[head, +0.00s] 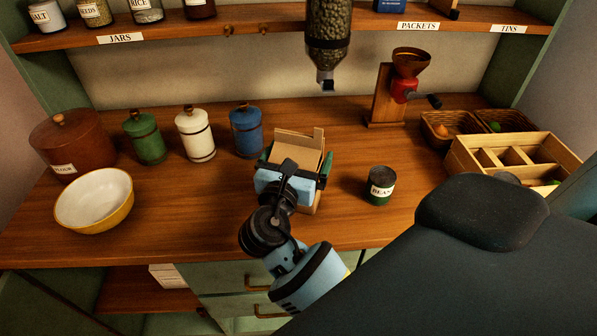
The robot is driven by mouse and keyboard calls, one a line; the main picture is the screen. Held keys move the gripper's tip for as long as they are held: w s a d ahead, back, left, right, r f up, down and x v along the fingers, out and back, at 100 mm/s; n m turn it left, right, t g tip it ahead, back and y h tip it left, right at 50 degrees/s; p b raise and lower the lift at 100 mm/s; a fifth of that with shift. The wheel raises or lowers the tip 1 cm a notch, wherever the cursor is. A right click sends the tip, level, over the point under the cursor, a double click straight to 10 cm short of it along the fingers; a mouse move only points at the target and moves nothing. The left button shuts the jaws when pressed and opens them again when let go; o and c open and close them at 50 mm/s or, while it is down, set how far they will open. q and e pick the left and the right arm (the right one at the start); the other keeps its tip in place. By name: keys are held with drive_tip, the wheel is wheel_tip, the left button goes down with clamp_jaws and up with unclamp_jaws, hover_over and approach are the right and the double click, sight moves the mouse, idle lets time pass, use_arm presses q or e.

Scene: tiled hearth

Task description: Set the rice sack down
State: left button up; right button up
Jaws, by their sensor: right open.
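A tan, square-sided object with a raised flap at its top (299,143) stands on the wooden counter (345,215) near the middle. It may be the rice sack, but no label on it shows. My right gripper (295,165) is open, with its dark fingers at the left and right sides of this object. The blue gripper body covers much of the object's front, and I cannot tell whether the fingers touch it. My left gripper is not in view.
Green, white and blue canisters (247,130) stand left of the gripper, and a beans tin (380,186) stands right. A yellow bowl (94,200) and brown flour crock (72,144) are far left. A dispenser (328,40) hangs above. A grinder (401,88) and wooden tray (540,146) are right.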

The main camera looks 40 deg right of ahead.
drive_tip(key=shift+w+d, duration=0.1)
drive_tip(key=shift+d, duration=0.05)
drive_tip(key=shift+a+r, duration=0.1)
drive_tip(key=shift+a, duration=0.1)
drive_tip(key=shift+c, duration=0.8)
drive_tip(key=c, duration=1.2)
drive_tip(key=shift+c, duration=0.2)
drive_tip(key=shift+d, duration=0.1)
